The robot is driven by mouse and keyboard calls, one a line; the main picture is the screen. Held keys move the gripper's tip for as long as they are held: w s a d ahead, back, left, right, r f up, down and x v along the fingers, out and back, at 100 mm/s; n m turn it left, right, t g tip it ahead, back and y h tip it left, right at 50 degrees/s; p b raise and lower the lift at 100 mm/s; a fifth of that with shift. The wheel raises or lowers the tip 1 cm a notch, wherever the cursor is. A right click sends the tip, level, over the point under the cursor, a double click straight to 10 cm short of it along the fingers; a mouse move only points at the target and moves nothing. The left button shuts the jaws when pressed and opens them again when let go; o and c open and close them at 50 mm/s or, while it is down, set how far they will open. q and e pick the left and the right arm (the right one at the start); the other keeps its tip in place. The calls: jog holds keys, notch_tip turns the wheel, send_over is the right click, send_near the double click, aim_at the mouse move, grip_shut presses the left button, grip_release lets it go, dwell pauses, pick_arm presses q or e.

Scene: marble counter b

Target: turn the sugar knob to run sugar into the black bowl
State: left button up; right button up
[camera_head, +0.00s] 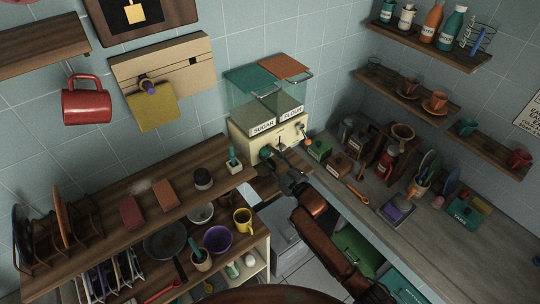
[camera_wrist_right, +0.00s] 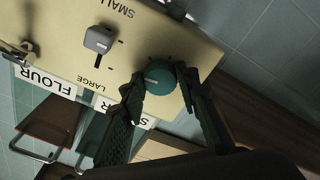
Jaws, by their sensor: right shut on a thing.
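The dispenser (camera_head: 240,131) stands at the back corner of the counter, with a SUGAR bin under a teal lid (camera_head: 250,80) and a FLOUR bin under an orange lid (camera_head: 285,67). The teal sugar knob (camera_wrist_right: 158,76) is on its cream front panel, with a pale mark on its face. My right gripper (camera_wrist_right: 162,88) has one finger on each side of the knob and is shut on it. In the head view the right gripper (camera_head: 275,153) reaches the panel from the front. I cannot make out the black bowl for certain. My left gripper is out of view.
A grey slider (camera_wrist_right: 98,40) sits between SMALL and LARGE on the panel. Canisters and a mortar stand on the right counter (camera_head: 480,235). A yellow mug (camera_head: 242,220) stands below left.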

jog(key=m+p, duration=0.1)
jog(key=m, duration=0.4)
jog(key=shift+h+p, duration=0.3)
jog(key=shift+p, duration=0.05)
jog(key=m+p, duration=0.1)
jog(key=m, duration=0.2)
jog(key=m+p, duration=0.1)
jog(key=m, duration=0.2)
jog(key=shift+s+a+t+h, duration=0.15)
jog(key=shift+t+h, duration=0.15)
jog(key=m+p, duration=0.3)
jog(key=m, duration=0.2)
jog(key=shift+r+m, duration=0.1)
jog(key=shift+m, duration=0.2)
jog(key=shift+a+m+h+p, duration=0.1)
jog(key=shift+m+h+p, duration=0.45)
jog(key=shift+m, duration=1.45)
jog(key=shift+y, duration=0.25)
jog(key=o, duration=1.2)
jog(key=shift+c, duration=0.2)
jog(key=shift+s, duration=0.1)
